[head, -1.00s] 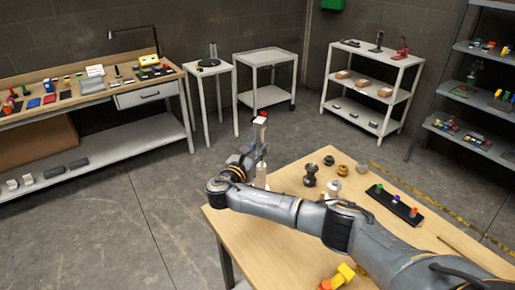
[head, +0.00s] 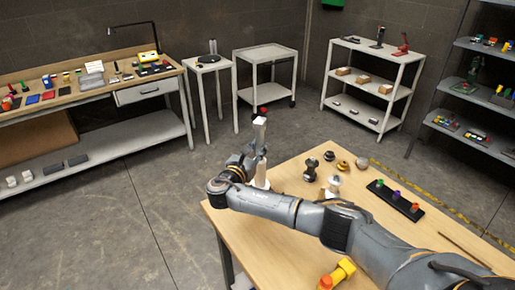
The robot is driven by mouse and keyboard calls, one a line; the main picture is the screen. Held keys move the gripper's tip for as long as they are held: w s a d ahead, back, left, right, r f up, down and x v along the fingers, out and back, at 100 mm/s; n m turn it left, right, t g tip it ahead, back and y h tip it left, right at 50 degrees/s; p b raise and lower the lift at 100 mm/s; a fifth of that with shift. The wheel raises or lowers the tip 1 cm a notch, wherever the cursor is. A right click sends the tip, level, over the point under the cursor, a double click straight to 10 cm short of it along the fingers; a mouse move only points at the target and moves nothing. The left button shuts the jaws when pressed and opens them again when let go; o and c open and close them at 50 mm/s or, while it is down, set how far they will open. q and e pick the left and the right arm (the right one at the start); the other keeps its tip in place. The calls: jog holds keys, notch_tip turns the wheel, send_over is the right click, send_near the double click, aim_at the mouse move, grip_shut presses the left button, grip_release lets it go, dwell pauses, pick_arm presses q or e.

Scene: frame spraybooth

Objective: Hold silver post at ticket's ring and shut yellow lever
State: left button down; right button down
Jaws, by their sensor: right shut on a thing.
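My right gripper (head: 254,157) is at the far left corner of the wooden table. It is shut on an upright silver post (head: 259,133), whose pale upper part sticks up above the fingers. A small dark red piece (head: 262,111) shows just above the post's top; I cannot tell if they touch. A pale upright part (head: 261,175) shows below the gripper. A yellow piece (head: 343,270), perhaps the yellow lever, lies by the near edge beside an orange-red piece (head: 325,283), partly behind my arm. I cannot make out a ticket or its ring. My left gripper is out of view.
On the table (head: 290,175) stand several dark and pale knobs, a yellow-dark one (head: 343,165) and a black strip (head: 396,201) with coloured pegs. A thin rod lies at the right. Workbench, carts and shelves stand behind, across open floor.

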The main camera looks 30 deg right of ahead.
jog(key=shift+f+b, duration=0.85)
jog(key=shift+f, duration=0.65)
jog(key=c, duration=1.1)
grip_release()
jog(key=shift+o, duration=0.2)
jog(key=shift+s, duration=0.1)
jog(key=v, duration=1.2)
